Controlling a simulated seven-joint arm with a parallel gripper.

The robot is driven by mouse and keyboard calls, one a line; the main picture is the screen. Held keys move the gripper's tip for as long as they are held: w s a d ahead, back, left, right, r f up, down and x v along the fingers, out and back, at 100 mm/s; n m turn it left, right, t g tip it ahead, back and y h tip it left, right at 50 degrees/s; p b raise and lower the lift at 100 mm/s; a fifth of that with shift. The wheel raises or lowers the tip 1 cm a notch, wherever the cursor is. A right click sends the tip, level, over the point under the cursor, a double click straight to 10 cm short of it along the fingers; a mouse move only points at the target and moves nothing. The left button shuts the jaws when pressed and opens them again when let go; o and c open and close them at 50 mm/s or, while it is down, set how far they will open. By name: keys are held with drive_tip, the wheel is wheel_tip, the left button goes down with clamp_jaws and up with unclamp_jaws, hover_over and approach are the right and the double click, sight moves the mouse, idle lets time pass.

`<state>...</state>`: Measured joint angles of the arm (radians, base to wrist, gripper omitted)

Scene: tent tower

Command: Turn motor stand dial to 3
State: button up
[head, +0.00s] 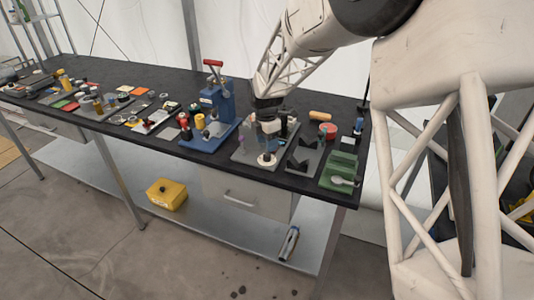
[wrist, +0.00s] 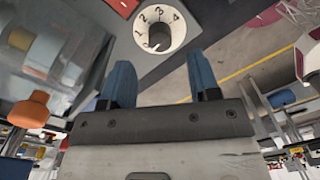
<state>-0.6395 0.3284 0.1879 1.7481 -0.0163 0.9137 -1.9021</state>
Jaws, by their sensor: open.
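The dial (wrist: 160,30) is a white ring marked 1 to 4 around a dark knob, at the top middle of the wrist view. Which number the knob points to is hard to tell. In the head view the dial (head: 267,159) is a small white disc at the front of a grey stand plate (head: 246,155). My gripper (wrist: 161,78) is open and empty, its two blue fingers apart, with the dial in line with the gap between them. In the head view my gripper (head: 268,120) is above the stand, its fingers partly lost among the parts there.
A blue press with a red handle (head: 213,64) stands left of the stand. A dark grey bracket (head: 303,153) and a green fixture (head: 340,172) stand to its right. An orange knob (wrist: 28,108) shows at the wrist view's left. The black table's front edge is close.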

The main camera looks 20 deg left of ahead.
sight(267, 155)
drive_tip(key=shift+f, duration=2.55)
drive_tip(key=c, duration=0.9)
